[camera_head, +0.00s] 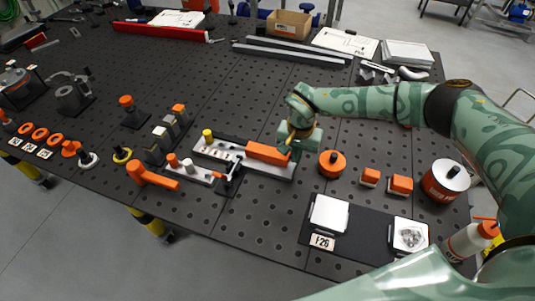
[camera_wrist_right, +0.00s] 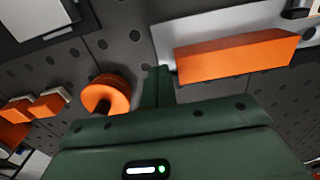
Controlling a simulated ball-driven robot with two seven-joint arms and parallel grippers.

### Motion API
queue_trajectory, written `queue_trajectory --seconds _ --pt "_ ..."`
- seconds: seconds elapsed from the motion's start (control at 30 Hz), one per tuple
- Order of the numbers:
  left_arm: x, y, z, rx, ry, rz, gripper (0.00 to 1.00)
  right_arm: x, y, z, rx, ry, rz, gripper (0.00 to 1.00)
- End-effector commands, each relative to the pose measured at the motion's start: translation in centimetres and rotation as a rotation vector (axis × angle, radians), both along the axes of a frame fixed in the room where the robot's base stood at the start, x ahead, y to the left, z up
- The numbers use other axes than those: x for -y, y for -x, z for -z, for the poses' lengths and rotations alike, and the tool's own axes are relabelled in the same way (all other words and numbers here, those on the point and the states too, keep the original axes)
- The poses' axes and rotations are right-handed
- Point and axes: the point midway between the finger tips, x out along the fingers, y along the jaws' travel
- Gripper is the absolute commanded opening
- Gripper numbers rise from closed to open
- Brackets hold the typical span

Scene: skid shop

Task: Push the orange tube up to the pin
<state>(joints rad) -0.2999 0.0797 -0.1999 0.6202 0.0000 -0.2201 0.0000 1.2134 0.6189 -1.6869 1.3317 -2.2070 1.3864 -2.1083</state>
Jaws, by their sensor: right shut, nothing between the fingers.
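The orange tube (camera_head: 268,153) is a squared orange bar lying along the right part of a long grey rail block (camera_head: 285,171). In the right wrist view the tube (camera_wrist_right: 235,55) lies on a pale grey strip. A yellow-topped upright piece (camera_head: 207,136), which looks like the pin, stands at the rail's left end, apart from the tube. My right gripper (camera_head: 294,153) is shut and empty, pointing down at the tube's right end. In the right wrist view its fingertips (camera_wrist_right: 157,85) are close beside the tube's near end; I cannot tell whether they touch. My left gripper is out of view.
A round orange knob (camera_head: 332,163) stands just right of the rail, with orange blocks (camera_head: 370,177) beyond. A fixture with an orange handle (camera_head: 153,177) sits front left of the rail. A dark mat (camera_head: 345,240) with white trays lies in front.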

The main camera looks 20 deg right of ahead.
Motion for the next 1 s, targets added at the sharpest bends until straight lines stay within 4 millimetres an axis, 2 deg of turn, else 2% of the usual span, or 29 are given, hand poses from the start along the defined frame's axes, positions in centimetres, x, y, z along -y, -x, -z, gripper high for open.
queue_trajectory --seconds 1.0 --pt "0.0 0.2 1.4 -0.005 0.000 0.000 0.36 -2.0 -1.5 0.1 0.000 0.000 0.000 0.00"
